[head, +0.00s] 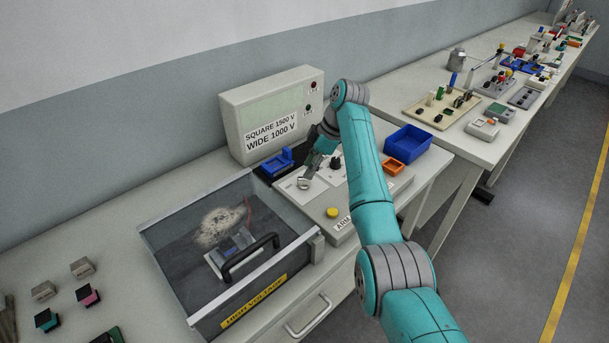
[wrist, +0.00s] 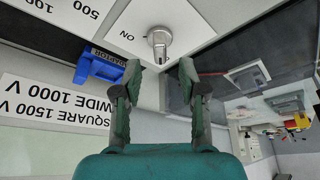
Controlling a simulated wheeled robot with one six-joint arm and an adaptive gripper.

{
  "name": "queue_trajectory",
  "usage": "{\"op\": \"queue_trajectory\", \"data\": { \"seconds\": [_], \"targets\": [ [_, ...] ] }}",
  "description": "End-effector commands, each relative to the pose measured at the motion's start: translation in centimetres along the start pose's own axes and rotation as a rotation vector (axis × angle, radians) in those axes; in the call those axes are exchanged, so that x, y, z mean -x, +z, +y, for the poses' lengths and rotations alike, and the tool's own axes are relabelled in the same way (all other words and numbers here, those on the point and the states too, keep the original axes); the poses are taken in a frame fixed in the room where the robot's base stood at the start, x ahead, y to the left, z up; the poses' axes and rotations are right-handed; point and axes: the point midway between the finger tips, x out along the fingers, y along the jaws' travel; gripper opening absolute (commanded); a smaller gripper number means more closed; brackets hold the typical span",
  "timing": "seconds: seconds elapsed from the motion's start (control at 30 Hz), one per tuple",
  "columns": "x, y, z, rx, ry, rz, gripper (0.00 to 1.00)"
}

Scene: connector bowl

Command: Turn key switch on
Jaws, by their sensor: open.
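The key switch (head: 304,184) is a small silver metal piece on the grey control panel in front of the instrument box. In the wrist view the key switch (wrist: 160,42) shows close up on a white plate, with the word ON beside it, upside down. My gripper (head: 311,170) is just above and behind the key switch in the head view. In the wrist view my gripper (wrist: 160,72) is open, with its two fingertips apart and the switch lying beyond the gap between them. I cannot tell whether a fingertip touches it.
A transparent-lidded high-voltage box (head: 225,250) with a black handle stands left of the panel. A black knob (head: 336,162) and a yellow button (head: 333,212) are on the panel.

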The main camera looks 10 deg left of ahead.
Motion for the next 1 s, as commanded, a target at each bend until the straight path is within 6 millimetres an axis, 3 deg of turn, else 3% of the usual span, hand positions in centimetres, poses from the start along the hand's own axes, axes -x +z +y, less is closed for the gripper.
{"op": "queue_trajectory", "data": {
  "seconds": [0.1, 0.3, 0.67, 0.83, 1.0],
  "targets": [
    [-1.9, -0.1, -0.1, 0.001, -0.002, 0.000, 0.42],
    [-3.8, 0.0, 0.0, 0.000, -0.001, 0.000, 0.42],
    [-4.2, 0.0, 0.0, 0.001, 0.001, 0.001, 0.42],
    [-4.2, 0.0, 0.0, 0.001, 0.001, 0.001, 0.02],
    [-4.2, 0.0, 0.0, 0.000, 0.001, 0.001, 0.00]
  ]
}}
